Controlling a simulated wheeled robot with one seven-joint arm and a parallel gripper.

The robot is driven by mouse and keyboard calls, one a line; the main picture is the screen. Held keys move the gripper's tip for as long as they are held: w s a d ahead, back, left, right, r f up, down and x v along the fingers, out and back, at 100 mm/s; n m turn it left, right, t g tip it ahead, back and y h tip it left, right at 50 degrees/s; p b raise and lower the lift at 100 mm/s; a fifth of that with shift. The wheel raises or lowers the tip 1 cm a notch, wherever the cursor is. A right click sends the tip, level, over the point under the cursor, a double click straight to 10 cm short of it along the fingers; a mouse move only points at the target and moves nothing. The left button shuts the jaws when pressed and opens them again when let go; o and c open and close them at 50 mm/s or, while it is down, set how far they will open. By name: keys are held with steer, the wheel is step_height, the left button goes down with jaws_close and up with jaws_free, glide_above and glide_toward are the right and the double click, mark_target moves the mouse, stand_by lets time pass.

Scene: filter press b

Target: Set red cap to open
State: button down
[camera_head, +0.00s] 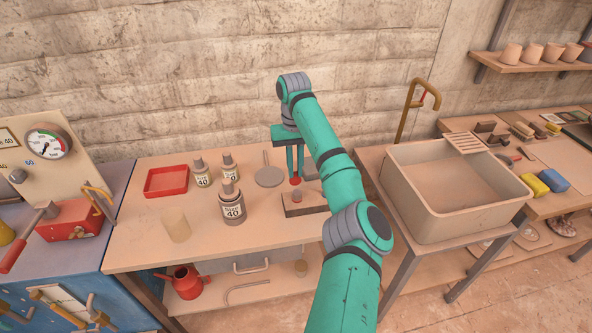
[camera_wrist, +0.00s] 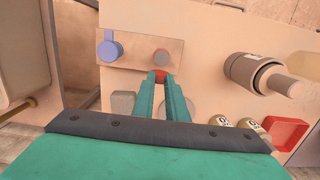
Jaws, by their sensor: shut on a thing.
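The small red cap (camera_head: 296,181) is between the fingertips of my gripper (camera_head: 295,176), just above a wooden block (camera_head: 310,209) on the workbench. In the wrist view the red cap (camera_wrist: 157,76) shows between the tips of my gripper (camera_wrist: 159,80), which is shut on it; the fingers hide part of it. A short round stub (camera_wrist: 161,57) stands on the block right beside the cap. I cannot tell whether cap and stub touch. A blue round piece with a stem (camera_wrist: 110,50) sits at the block's other end in the wrist view.
Dark bottles labelled 40 (camera_head: 232,208), a beige cup (camera_head: 175,225), a red tray (camera_head: 149,182) and a grey disc (camera_head: 269,176) stand left of the block. A gauge machine (camera_head: 47,141) is far left; a large basin (camera_head: 440,212) is right. The bench's front is clear.

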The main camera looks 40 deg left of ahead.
steer(key=shift+a+f+h, duration=0.2)
steer(key=shift+f+h, duration=0.1)
stand_by(0.4)
steer(key=c, duration=1.8)
jaws_free()
steer(key=shift+o, duration=0.2)
steer(key=shift+w+r, duration=0.1)
step_height(320, 180, up, 11)
steer(key=a, duration=0.1)
steer(key=shift+w, duration=0.45)
steer(key=shift+w+a+f, duration=0.1)
steer(key=shift+a+f, duration=0.05)
steer(key=shift+f, duration=0.05)
